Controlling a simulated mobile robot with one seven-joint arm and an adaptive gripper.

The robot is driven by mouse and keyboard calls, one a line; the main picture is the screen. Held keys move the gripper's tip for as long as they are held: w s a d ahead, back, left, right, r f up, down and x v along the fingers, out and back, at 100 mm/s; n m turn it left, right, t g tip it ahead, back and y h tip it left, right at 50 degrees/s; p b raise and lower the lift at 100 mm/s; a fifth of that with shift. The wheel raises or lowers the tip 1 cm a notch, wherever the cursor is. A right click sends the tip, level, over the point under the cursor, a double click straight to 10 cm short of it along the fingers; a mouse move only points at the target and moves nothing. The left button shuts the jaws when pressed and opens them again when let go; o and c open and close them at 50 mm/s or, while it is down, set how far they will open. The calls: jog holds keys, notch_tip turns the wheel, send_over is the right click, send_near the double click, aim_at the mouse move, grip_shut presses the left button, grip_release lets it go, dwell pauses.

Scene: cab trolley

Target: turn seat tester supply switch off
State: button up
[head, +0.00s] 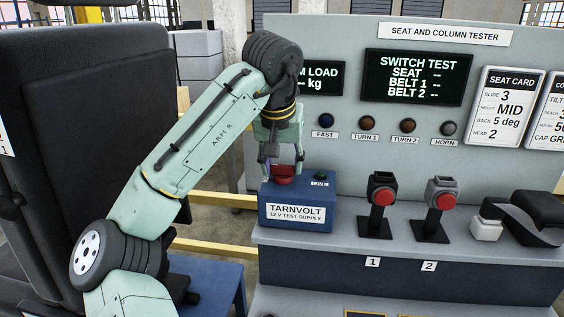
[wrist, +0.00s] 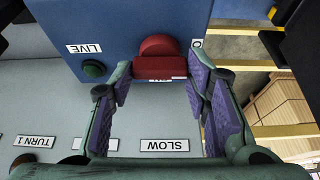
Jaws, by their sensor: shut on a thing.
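The blue Tarnvolt 12 V test supply box (head: 312,194) stands at the left end of the tester bench. Its red supply switch (head: 284,172) is on the top, and it also shows in the wrist view (wrist: 160,67). My gripper (head: 281,160) points down at the switch. In the wrist view my gripper (wrist: 160,72) has its purple-padded fingers on both sides of the red handle, shut on it. An ON label shows partly by the handle; another label is mostly hidden by a finger. The LIVE lamp (wrist: 93,68) beside the switch looks dark green.
The tester panel (head: 355,160) rises behind the box, with dark displays and a row of lamps. Two belt buckles with red buttons (head: 383,196) (head: 443,201) stand right of the box. A black seat (head: 90,130) is at the left. Yellow rails (head: 215,247) run below.

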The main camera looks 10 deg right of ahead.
dwell(0.5)
jog(key=o, duration=1.2)
jog(key=shift+c, duration=0.2)
jog(key=v, duration=1.2)
jog(key=shift+s+d+f, duration=0.1)
